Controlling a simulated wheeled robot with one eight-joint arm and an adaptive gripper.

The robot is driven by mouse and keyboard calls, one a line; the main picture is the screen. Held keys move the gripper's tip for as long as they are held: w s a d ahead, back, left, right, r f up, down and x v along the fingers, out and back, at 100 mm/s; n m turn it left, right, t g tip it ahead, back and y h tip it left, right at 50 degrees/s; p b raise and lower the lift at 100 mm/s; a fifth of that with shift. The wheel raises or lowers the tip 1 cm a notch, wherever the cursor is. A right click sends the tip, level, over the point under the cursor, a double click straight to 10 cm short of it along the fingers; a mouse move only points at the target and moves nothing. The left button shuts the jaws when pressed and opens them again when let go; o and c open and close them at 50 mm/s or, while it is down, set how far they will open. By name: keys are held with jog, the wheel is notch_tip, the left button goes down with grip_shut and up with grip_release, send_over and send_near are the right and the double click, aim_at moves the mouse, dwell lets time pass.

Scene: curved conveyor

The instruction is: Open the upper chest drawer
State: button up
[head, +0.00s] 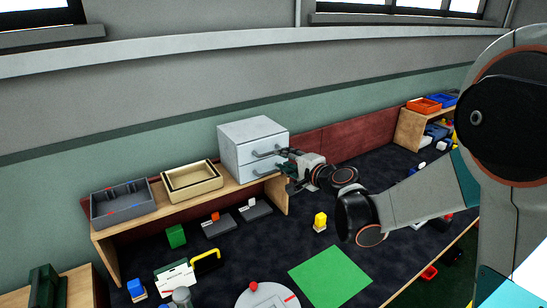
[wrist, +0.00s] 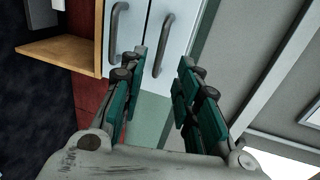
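The small grey-white chest (head: 238,150) stands on the right end of a wooden shelf, with two drawers, both shut. The upper drawer's grey bar handle (head: 268,153) shows in the wrist view (wrist: 163,45), as does the lower handle (wrist: 118,30). My gripper (head: 291,170) is at the chest's right front side, before the handles. In the wrist view my gripper (wrist: 160,70) is open and empty, its green-padded fingers apart. The upper handle appears in the gap between the fingertips; I cannot tell whether it lies between them in depth. The left finger partly overlaps the chest front.
A beige bin (head: 192,188) and a grey divided bin (head: 124,214) stand left of the chest on the shelf (head: 225,190). Below are a green block (head: 176,236), a yellow block (head: 320,219) and a green mat (head: 330,277). A wooden rack (head: 408,128) stands far right.

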aim_at(272, 153)
jog(key=b+x, duration=0.1)
jog(key=x, duration=0.6)
jog(key=shift+w+a+f, duration=0.1)
jog(key=shift+w+a, duration=0.05)
grip_shut()
